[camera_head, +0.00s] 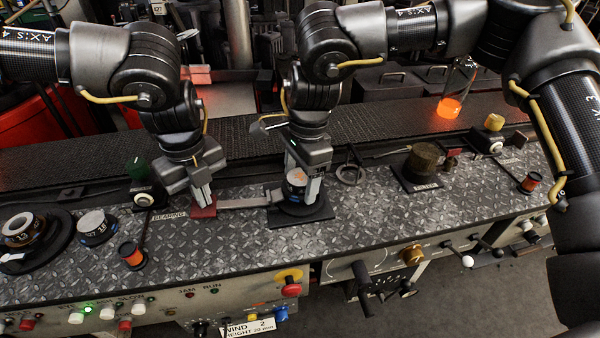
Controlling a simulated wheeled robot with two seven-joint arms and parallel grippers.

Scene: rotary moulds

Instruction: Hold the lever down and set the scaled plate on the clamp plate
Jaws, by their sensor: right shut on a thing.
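The scaled plate (296,176) is a small round disc with a pale top and a dark, marked side. My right gripper (302,190) is shut on it, over the dark clamp plate (312,213). Whether the disc touches the clamp plate is hard to tell. The lever (240,203) is a flat grey bar running left from the clamp plate to a red pad (204,212). My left gripper (202,198) points down with its fingertips together at the red pad, seemingly touching it, and partly hides it.
An orange spool (131,254) stands near the front edge. The tread-plate bench front is fairly clear.

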